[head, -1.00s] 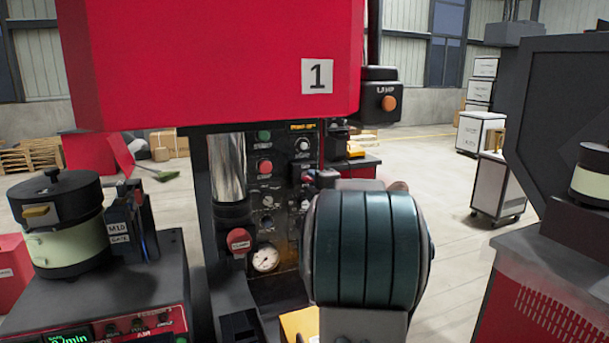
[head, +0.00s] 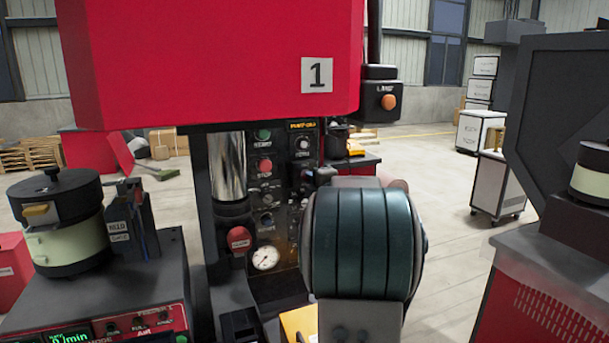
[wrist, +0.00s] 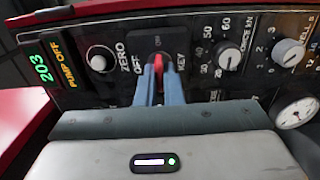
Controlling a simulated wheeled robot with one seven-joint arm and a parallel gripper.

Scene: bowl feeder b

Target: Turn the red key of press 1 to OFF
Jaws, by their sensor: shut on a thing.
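The red key (wrist: 158,67) sits in a black key switch on the control panel of press 1. The panel around it is marked OFF, ON and KEY. My gripper (wrist: 159,80) is shut on the red key, its two blue-grey fingers on either side of it. Only a narrow red strip of the key shows between the fingers. In the head view, press 1 (head: 230,60) is the large red machine with a "1" label. There my arm covers part of its panel (head: 264,190) and hides the key.
Knobs sit close beside the key in the wrist view: a white-capped one (wrist: 98,62) and a force dial (wrist: 228,57). A pressure gauge (head: 265,258) and a red button (head: 238,239) are lower on the panel. A bowl feeder (head: 66,222) stands at the left. Open floor lies to the right.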

